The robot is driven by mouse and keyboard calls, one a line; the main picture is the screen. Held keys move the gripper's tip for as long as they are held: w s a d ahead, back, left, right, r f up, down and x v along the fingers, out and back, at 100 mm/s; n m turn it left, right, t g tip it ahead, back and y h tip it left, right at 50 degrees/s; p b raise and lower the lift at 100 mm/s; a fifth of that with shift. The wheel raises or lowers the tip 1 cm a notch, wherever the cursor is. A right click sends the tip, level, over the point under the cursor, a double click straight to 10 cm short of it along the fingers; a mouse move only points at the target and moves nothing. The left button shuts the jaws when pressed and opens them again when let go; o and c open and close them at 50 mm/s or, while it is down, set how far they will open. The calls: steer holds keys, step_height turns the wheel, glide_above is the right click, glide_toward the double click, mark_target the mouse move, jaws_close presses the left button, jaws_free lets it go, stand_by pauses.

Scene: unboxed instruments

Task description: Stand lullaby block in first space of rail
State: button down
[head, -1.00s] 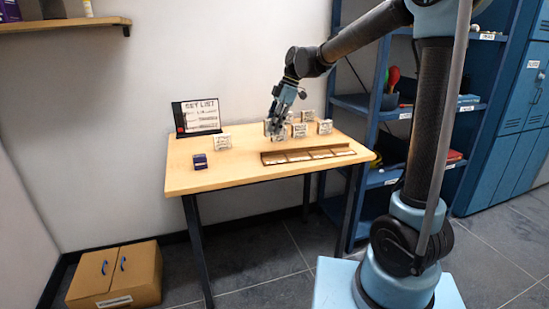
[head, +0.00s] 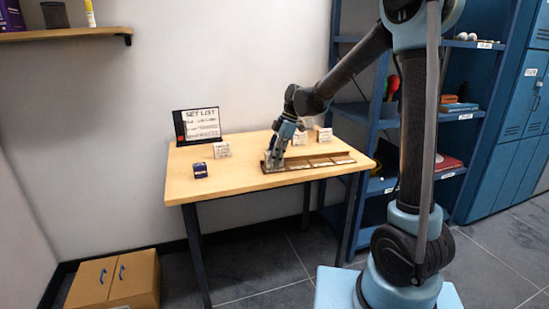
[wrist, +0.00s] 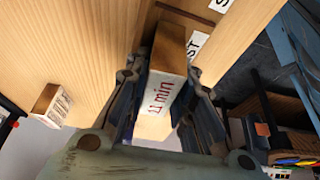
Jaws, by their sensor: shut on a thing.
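My gripper (head: 273,160) points down at the left end of the wooden rail (head: 345,157) on the table, shut on a pale block. In the wrist view the fingers clasp both sides of this block (wrist: 166,92), which reads "11 min." in red; its title face is hidden, so I cannot tell if it is the lullaby block. The block is at the rail's leftmost space; whether it touches the bottom is unclear. Part of the rail, with white labels, shows in the wrist view (wrist: 178,15). The set list board (head: 198,125) stands at the back left, its text too small to read surely.
Another pale block (head: 222,150) stands left of the rail, and two more (head: 300,138) (head: 325,134) stand behind it. A small dark blue box (head: 200,171) sits near the table's front left. Blue shelves rise to the right. The table's left part is mostly clear.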

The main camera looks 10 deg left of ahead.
steer(key=shift+f, duration=0.1)
steer(key=c, duration=1.4)
jaws_free()
steer(key=shift+o, duration=0.2)
steer(key=v, duration=1.2)
steer(key=s+d+m+t, duration=0.1)
steer(key=s+d+m, duration=0.15)
steer(key=d, duration=0.35)
steer(key=s+d+m, duration=0.2)
steer(key=d+m, duration=0.1)
steer(key=d, duration=0.3)
steer(key=s+d+f+m+t+h, duration=0.1)
steer(key=s+d+f+m+h, duration=0.1)
steer(key=s+d+f+m, duration=0.6)
steer(key=s+d+f+m+t+h, duration=0.2)
steer(key=s+d+f+m, duration=0.6)
steer(key=s+d, duration=0.5)
steer(key=d+m, duration=0.2)
steer(key=d, duration=0.1)
steer(key=shift+d+f+m+t, duration=0.15)
steer(key=shift+d+m+t, duration=0.15)
steer(key=shift+m, duration=0.05)
